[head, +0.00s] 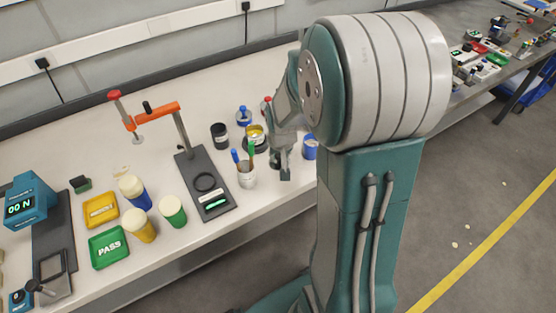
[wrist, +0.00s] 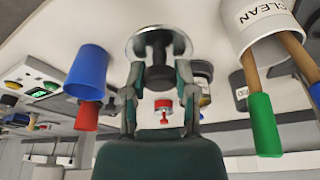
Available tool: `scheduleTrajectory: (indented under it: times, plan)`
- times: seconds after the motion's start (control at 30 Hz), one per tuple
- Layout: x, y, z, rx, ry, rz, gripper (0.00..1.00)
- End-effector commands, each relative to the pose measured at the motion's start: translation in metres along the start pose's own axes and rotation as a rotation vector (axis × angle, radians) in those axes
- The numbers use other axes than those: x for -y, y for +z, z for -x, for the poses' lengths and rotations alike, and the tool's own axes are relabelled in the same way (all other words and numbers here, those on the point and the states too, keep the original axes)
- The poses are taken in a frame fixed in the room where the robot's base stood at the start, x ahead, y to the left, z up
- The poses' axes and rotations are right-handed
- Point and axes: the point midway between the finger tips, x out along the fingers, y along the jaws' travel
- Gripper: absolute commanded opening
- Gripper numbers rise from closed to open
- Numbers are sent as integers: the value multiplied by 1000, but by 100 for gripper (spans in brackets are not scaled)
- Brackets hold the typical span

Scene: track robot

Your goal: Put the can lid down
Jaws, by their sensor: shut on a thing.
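The can lid (wrist: 160,34) looks like a round silver disc with a dark knob in the wrist view. My gripper (wrist: 158,72) is shut on the dark knob, with one finger on each side. I cannot tell whether the disc touches the bench top. In the head view my gripper (head: 284,162) points down over the bench near its front edge and hides most of the lid. A can with yellow inside (head: 256,132) stands just behind it to the left.
The white cup of brushes (head: 247,178) stands left of my gripper and shows as CLEAN in the wrist view (wrist: 262,22). A blue cup (head: 310,148) is close on the right, a black can (head: 219,135) farther left.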

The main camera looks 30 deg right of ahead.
Motion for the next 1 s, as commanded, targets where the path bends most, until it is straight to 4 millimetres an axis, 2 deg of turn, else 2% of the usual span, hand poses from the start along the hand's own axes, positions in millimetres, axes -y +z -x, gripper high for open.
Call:
scheduleTrajectory:
  times: [0.1, 0.33, 0.53, 0.87, 0.9, 0.93, 1.0]
  plan:
    - [-1, -7, -16, 2, 0, 0, 0]
    - [-2, -13, -30, 2, 0, 0, 0]
    - [-2, -5, -58, 4, 1, 0, 0]
    - [-2, -4, -61, 1, 0, 0, 0]
    - [-2, -4, -61, 1, 0, 0, 55]
    - [-2, -4, -61, 1, 0, 0, 68]
    - [-2, -4, -61, 1, 0, 0, 71]
